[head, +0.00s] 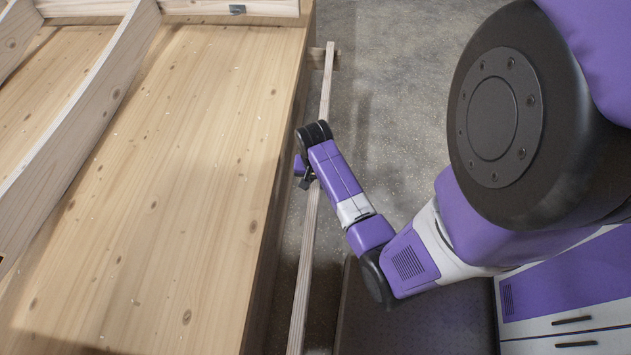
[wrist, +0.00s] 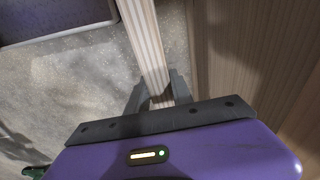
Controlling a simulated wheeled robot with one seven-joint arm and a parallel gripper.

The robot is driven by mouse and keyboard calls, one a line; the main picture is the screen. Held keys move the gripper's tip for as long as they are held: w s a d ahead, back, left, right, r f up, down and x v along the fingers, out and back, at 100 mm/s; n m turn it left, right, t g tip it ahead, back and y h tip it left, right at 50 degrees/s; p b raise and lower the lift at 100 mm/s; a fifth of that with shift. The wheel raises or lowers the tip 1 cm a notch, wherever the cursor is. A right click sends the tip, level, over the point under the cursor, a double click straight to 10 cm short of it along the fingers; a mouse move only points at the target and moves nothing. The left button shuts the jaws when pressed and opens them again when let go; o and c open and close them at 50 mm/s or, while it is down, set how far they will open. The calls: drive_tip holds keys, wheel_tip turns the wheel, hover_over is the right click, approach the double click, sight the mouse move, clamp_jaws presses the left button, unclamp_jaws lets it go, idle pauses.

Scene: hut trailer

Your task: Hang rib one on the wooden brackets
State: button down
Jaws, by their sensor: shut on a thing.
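Rib one is a long, narrow pale wooden strip (head: 304,262) running lengthwise beside the right side of the wooden table. It also shows in the wrist view (wrist: 145,38). My gripper (head: 307,183) is shut on it around its middle; in the wrist view the dark fingers (wrist: 158,96) sit on either side of the strip. A small wooden bracket (head: 316,58) juts from the table's side near the strip's far end. The strip overlaps it in the head view; I cannot tell whether they touch. No other bracket is clearly visible.
The wooden table (head: 190,190) fills the left, with upright boards (head: 85,130) on its far left and a board (head: 200,7) across the back. Grey concrete floor (head: 395,90) lies open to the right of the strip. The gap between strip and table is narrow.

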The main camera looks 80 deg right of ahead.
sight(316, 182)
drive_tip(key=shift+d+f, duration=0.1)
drive_tip(key=shift+f, duration=0.05)
drive_tip(key=c, duration=1.2)
unclamp_jaws()
drive_tip(key=shift+o, duration=0.8)
drive_tip(key=shift+a+f, duration=0.15)
drive_tip(key=shift+a, duration=0.05)
drive_tip(key=shift+a+r+p, duration=0.2)
drive_tip(key=shift+r+p, duration=0.1)
drive_tip(key=shift+r, duration=1.7)
drive_tip(key=shift+a+r+p, duration=0.15)
drive_tip(key=shift+r+p, duration=0.1)
drive_tip(key=shift+r, duration=1.7)
drive_tip(key=shift+s, duration=0.15)
